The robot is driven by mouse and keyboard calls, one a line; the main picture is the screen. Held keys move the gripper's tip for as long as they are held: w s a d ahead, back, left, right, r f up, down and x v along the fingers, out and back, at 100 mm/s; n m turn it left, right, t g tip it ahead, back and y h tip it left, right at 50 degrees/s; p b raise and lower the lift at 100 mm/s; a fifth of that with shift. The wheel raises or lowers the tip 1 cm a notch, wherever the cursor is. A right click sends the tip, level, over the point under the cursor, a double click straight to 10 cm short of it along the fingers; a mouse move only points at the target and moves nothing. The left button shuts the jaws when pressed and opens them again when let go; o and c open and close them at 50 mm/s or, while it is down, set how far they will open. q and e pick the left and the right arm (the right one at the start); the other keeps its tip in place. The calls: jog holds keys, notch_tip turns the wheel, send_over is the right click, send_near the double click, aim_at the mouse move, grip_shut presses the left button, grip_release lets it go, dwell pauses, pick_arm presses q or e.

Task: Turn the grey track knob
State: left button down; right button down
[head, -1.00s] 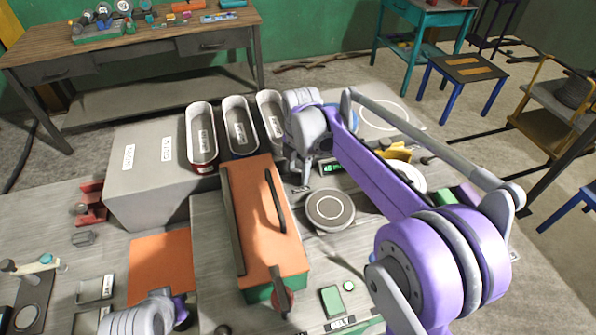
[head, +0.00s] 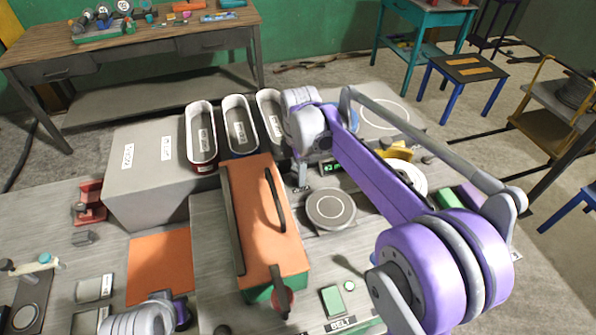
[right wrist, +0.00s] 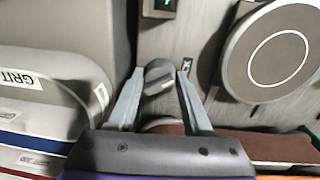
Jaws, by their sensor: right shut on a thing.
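The grey track knob (right wrist: 157,77) shows in the right wrist view as a round dial with a raised bar across it, on a grey panel. My right gripper (right wrist: 160,75) has one finger on each side of it and is shut on it. In the head view my right gripper (head: 302,180) reaches down just right of the labelled bins, and my own wrist and arm hide most of the spot; I cannot make out the knob there. Part of my left arm shows at the bottom left, but its gripper is not in view.
A round grey disc (head: 331,207) with a white ring lies close by the right gripper. A small green-lit display (head: 331,168) is behind it. An orange-topped block (head: 258,225) with a dark handle stands to the left, with several oval bins (head: 201,150) beyond.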

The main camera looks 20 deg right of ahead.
jog(key=m, duration=0.5)
jog(key=shift+m, duration=2.5)
jog(key=shift+c, duration=1.8)
grip_release()
notch_tip(320, 180, up, 11)
jog(key=shift+s+a, duration=0.25)
